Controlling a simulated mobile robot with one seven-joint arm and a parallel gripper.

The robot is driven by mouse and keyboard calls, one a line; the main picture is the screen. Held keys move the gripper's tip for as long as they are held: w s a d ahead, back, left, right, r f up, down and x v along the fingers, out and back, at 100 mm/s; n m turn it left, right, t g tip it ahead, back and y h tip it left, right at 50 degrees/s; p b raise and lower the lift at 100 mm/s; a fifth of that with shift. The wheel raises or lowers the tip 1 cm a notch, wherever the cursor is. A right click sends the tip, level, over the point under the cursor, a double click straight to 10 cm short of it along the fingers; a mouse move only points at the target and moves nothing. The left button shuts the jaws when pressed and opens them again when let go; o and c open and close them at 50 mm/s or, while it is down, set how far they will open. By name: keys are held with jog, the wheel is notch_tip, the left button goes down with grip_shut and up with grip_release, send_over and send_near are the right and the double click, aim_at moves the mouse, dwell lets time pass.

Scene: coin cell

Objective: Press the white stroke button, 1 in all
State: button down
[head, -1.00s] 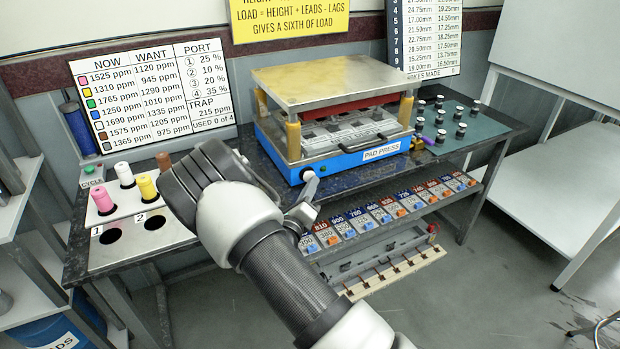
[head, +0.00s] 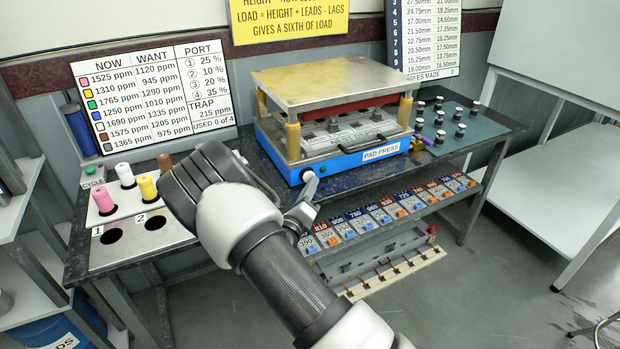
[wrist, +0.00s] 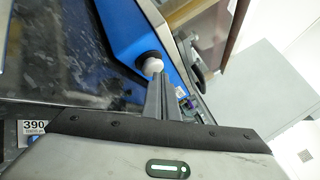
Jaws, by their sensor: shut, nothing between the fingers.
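The white stroke button (head: 309,175) sits in a dark collar at the left end of the blue front of the pad press (head: 350,158). It also shows in the wrist view (wrist: 152,66), just beyond my fingertips. My gripper (head: 312,187) is shut and empty, its fingers pointing up at the button from below. In the wrist view my fingers (wrist: 160,84) sit at the lower edge of the button and partly overlap it. I cannot tell whether they touch it or a small gap remains. How far the button is pressed in cannot be seen.
A rack with pink, yellow, white and brown bottles (head: 147,188) stands at left, near a green cycle button (head: 90,170). Below the press is a shelf of numbered tags (head: 372,215). Several small black-and-white cylinders (head: 440,118) stand on the green mat at right.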

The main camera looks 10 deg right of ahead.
jog(key=shift+w+r, duration=0.3)
jog(key=shift+r, duration=0.15)
jog(key=shift+s+p, duration=0.1)
jog(key=shift+p, duration=0.25)
jog(key=shift+s+f, duration=0.2)
jog(key=shift+f, duration=0.1)
jog(key=shift+s, duration=0.1)
jog(key=shift+s+d+f+p, duration=0.1)
jog(key=shift+s+d+p, duration=0.2)
jog(key=shift+s, duration=0.5)
jog(key=shift+s+d+p, duration=0.25)
jog(key=shift+s+p, duration=0.15)
jog(key=shift+s, duration=0.45)
jog(key=shift+s+d+f+p, duration=0.1)
jog(key=shift+s+d+p, duration=0.2)
jog(key=shift+s, duration=0.5)
jog(key=shift+r, duration=0.1)
